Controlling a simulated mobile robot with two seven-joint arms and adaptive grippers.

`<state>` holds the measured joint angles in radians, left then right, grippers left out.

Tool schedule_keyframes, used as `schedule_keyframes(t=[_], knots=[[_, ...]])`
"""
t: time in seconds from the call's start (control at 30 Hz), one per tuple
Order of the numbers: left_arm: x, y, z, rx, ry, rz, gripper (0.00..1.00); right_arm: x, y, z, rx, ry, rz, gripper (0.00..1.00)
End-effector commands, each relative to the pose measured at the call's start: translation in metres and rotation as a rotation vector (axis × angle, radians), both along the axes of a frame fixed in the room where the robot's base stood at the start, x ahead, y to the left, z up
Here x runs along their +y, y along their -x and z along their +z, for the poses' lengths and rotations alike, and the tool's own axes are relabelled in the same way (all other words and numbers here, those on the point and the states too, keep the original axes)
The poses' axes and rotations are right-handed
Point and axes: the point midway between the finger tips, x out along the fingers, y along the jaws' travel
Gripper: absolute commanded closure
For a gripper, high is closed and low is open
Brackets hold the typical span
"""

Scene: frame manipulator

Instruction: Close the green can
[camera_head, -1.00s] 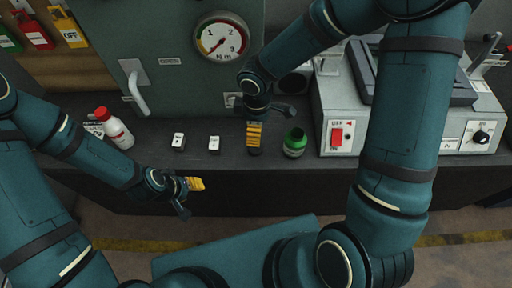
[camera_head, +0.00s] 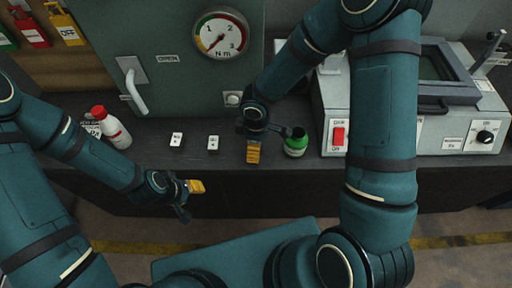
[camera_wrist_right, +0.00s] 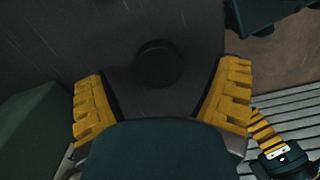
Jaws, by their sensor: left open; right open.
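The green can (camera_head: 295,146) stands upright near the bench's front edge in the head view. Its dark top is partly covered by a finger of my right gripper (camera_head: 273,142). That gripper is open just left of the can, one yellow-padded finger pointing towards the front edge. In the right wrist view, its yellow pads (camera_wrist_right: 163,88) are spread apart with nothing gripped. A dark round piece (camera_wrist_right: 159,63) lies beyond them on a dark surface; I cannot tell if it is the can's lid. My left gripper (camera_head: 190,200) is open and empty in front of the bench.
A white bottle with red cap (camera_head: 113,128) stands at the left of the bench (camera_head: 230,170). Two small white-topped blocks (camera_head: 177,140) sit mid-bench. A grey machine with a red switch (camera_head: 338,136) stands right of the can. A cabinet with a gauge (camera_head: 220,35) is behind.

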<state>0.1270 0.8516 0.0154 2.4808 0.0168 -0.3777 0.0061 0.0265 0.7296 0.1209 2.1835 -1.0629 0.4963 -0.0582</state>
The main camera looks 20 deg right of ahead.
Motion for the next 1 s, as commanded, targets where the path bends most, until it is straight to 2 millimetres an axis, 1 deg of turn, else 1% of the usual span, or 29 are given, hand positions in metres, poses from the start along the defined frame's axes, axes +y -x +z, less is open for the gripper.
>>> schedule_keyframes(t=[0.03, 0.13, 0.53, 0.57, 0.6, 0.7, 0.77, 0.8, 1.0], knots=[[-0.0001, 0.0004, -0.0029, 0.001, 0.0, 0.0, 0.53, -0.0001, -0.0004, -0.008, 0.0, 0.001, 0.001, 0.12], [-0.0002, 0.0012, -0.0041, 0.002, 0.0, -0.002, 0.53, -0.0005, -0.0005, -0.0157, 0.0, 0.001, 0.0, 0.12], [-0.0002, 0.0014, -0.0037, 0.003, 0.001, -0.002, 0.53, -0.0005, -0.0008, -0.0169, -0.002, 0.001, -0.001, 0.13], [-0.0002, 0.0014, -0.0037, 0.003, 0.001, -0.002, 0.53, -0.0005, -0.0008, -0.0168, -0.002, 0.001, -0.001, 0.23], [-0.0002, 0.0014, -0.0037, 0.003, 0.001, -0.002, 0.53, -0.0005, -0.0008, -0.0168, -0.002, 0.001, -0.001, 0.3], [-0.0002, 0.0014, -0.0037, 0.003, 0.001, -0.002, 0.53, -0.0005, -0.0008, -0.0168, -0.002, 0.001, -0.001, 0.48], [-0.0002, 0.0014, -0.0037, 0.003, 0.001, -0.002, 0.53, -0.0005, -0.0008, -0.0168, -0.002, 0.001, -0.001, 0.58], [-0.0002, 0.0014, -0.0037, 0.003, 0.001, -0.002, 0.53, -0.0005, -0.0008, -0.0168, -0.002, 0.001, -0.001, 0.6], [-0.0002, 0.0014, -0.0037, 0.003, 0.001, -0.002, 0.53, -0.0005, -0.0008, -0.0168, -0.001, 0.0, -0.001, 0.6]])
